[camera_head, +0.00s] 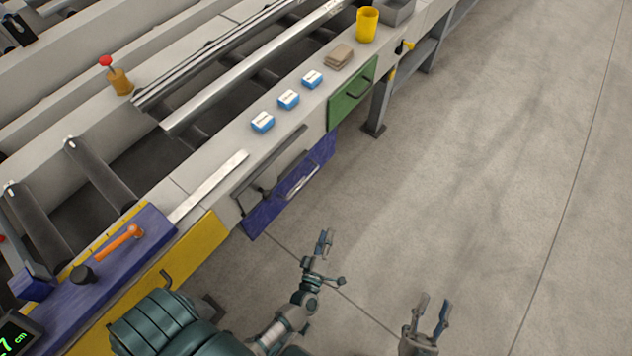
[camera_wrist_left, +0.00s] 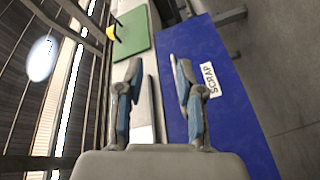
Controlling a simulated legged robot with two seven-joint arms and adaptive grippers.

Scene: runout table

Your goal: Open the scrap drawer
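The scrap drawer has a blue front (camera_head: 268,213) set into the side of the runout table. In the left wrist view its blue front (camera_wrist_left: 228,120) carries a white label reading SCRAP (camera_wrist_left: 209,79). A long dark bar (camera_head: 280,160) runs along its upper edge in the head view; whether this is a handle or a gap I cannot tell. My left gripper (camera_head: 325,240) is out in front of the drawer, apart from it, with its fingers spread and empty in the left wrist view (camera_wrist_left: 156,62). My right gripper (camera_head: 434,302) is open and empty over the floor, farther right.
A green drawer (camera_head: 340,108) with a dark handle is farther along the table, and a yellow panel (camera_head: 195,248) is nearer. Several blue-and-white boxes (camera_head: 288,99), a brown stack (camera_head: 339,56) and a yellow cup (camera_head: 367,24) stand on the tabletop. The floor (camera_head: 500,170) is clear.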

